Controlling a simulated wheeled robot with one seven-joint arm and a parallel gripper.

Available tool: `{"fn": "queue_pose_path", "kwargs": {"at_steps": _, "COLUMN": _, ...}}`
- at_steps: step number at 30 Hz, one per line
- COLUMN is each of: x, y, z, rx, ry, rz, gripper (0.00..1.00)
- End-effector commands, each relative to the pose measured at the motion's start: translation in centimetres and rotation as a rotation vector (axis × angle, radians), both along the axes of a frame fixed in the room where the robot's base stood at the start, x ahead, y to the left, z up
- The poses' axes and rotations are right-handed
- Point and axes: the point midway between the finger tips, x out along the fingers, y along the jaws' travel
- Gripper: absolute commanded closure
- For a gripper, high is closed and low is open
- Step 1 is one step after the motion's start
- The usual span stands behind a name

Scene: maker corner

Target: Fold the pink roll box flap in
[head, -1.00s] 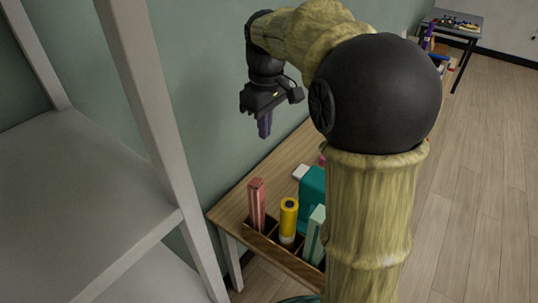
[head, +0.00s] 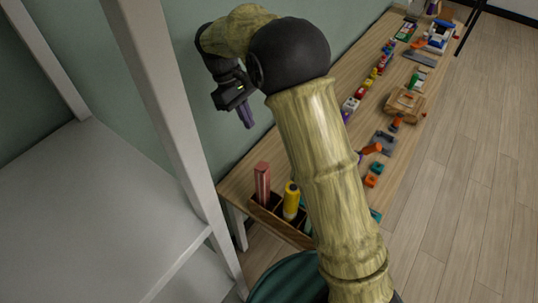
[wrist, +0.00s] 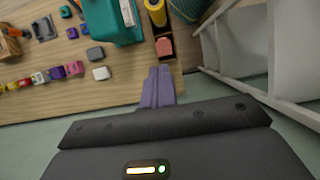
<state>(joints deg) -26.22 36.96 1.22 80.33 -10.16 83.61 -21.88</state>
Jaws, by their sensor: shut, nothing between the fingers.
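The pink roll box (head: 262,184) stands upright in the left end of a wooden holder (head: 285,229) on the near end of the table. In the wrist view the box (wrist: 164,47) is seen from above, just beyond my fingertips. It is too small to tell how its flap stands. My gripper (head: 248,122) has purple fingers, shut and empty, pointing down. It hangs in the air above the box and apart from it, near the green wall. The fingers also show in the wrist view (wrist: 159,72).
A yellow cylinder (head: 291,201) stands beside the pink box. A teal object (wrist: 108,22) is near it, mostly hidden by my arm in the head view. Many small items line the table (head: 240,176). A white shelf (head: 85,215) stands close at left.

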Motion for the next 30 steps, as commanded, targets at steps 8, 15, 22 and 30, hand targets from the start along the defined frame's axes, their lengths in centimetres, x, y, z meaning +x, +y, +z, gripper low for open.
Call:
{"fn": "queue_pose_path", "kwargs": {"at_steps": 8, "x": -0.5, "y": -0.3, "z": -1.4, "rx": -0.001, "ry": 0.002, "rz": 0.004, "gripper": 1.00}}
{"fn": "queue_pose_path", "kwargs": {"at_steps": 15, "x": -1.3, "y": -2.0, "z": -4.9, "rx": -0.002, "ry": 0.004, "rz": -0.005, "gripper": 1.00}}
{"fn": "queue_pose_path", "kwargs": {"at_steps": 22, "x": -2.3, "y": -3.4, "z": -8.6, "rx": -0.002, "ry": 0.004, "rz": -0.007, "gripper": 1.00}}
{"fn": "queue_pose_path", "kwargs": {"at_steps": 30, "x": -3.2, "y": -4.3, "z": -12.1, "rx": -0.001, "ry": 0.002, "rz": -0.004, "gripper": 1.00}}
